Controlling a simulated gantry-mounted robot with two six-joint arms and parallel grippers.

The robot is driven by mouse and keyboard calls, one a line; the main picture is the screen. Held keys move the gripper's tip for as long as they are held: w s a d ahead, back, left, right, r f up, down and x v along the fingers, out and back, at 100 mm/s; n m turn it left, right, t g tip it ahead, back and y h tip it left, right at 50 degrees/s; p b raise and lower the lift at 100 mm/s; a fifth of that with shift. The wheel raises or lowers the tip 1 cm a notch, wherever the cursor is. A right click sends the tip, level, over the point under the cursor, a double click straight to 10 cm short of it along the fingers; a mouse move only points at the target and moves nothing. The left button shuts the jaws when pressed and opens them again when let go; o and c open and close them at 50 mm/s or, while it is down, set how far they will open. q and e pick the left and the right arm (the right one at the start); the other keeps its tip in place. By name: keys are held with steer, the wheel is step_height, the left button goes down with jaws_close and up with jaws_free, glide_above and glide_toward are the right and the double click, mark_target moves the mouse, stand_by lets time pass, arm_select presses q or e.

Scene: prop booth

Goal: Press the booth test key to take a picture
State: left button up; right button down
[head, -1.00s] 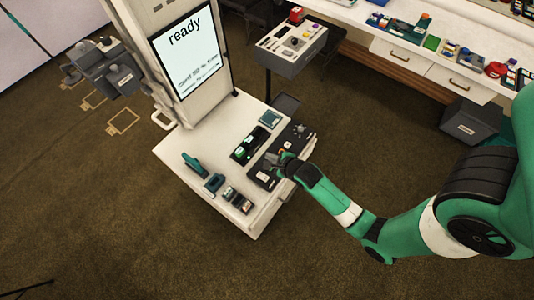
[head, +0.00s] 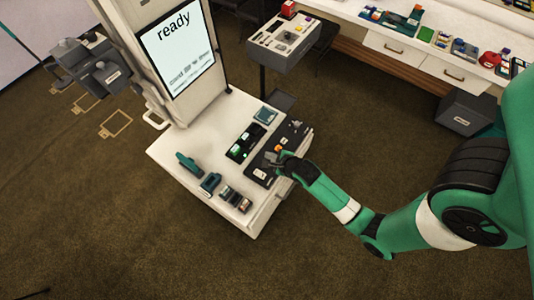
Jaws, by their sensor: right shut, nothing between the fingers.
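The white booth (head: 216,112) has a tall screen (head: 178,50) that reads "ready" with smaller lines below. On its shelf lies a dark key panel (head: 292,136) with small keys and white labels. My right gripper (head: 271,159) is shut and empty over the middle of this panel, fingers pointing left. A small orange spot (head: 278,148) shows just behind the fingers. I cannot tell whether the fingertips touch a key, and the gripper hides part of the panel. Which key is the test key is too small to read. My left gripper is not in view.
A black unit with green lights (head: 246,142) sits beside the panel. Teal items (head: 189,164) and small dark blocks (head: 235,198) lie at the shelf's front left. A grey side stand (head: 284,42) and a white counter (head: 390,33) are behind. Open carpet lies in front.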

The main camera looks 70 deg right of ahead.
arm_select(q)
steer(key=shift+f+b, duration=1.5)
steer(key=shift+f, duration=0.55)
arm_select(e)
steer(key=shift+f, duration=2.35)
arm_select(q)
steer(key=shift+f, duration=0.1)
arm_select(e)
steer(key=shift+f, duration=0.1)
arm_select(q)
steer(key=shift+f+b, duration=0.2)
steer(key=shift+b, duration=0.1)
arm_select(e)
steer(key=shift+f, duration=0.35)
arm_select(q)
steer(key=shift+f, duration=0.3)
arm_select(e)
steer(key=shift+f, duration=0.35)
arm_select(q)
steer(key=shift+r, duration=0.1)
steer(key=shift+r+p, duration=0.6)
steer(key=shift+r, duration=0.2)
arm_select(e)
steer(key=shift+r, duration=0.85)
step_height(320, 180, up, 5)
steer(key=p, duration=0.5)
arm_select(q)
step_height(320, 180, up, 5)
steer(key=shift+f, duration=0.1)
